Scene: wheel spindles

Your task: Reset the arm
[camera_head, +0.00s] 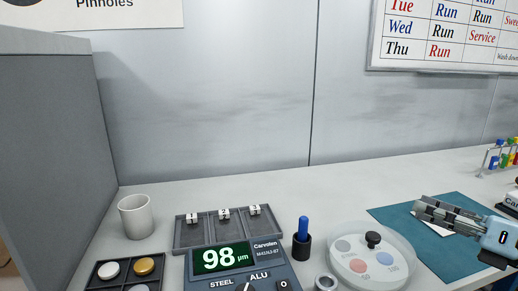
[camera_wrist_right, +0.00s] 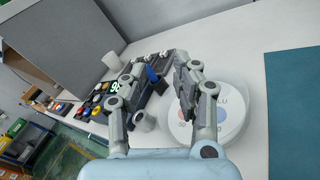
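My right gripper (camera_head: 424,208) is at the right of the head view, above the teal mat (camera_head: 446,262), with its fingers pointing left. In the right wrist view the same gripper (camera_wrist_right: 154,72) has its two fingers spread apart, with nothing held between them. The blue-topped probe (camera_wrist_right: 152,75) and a metal ring (camera_wrist_right: 144,122) show beyond and below the fingers. My left gripper is in neither view.
A gauge (camera_head: 258,262) reads 98 µm, behind it a three-slot tray (camera_head: 190,236). A blue probe (camera_head: 303,228) in a black holder, a round dial plate (camera_head: 398,245), a white cup (camera_head: 136,218) and a tray of discs (camera_head: 122,284) stand nearby. A tube rack (camera_head: 496,158) is far right.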

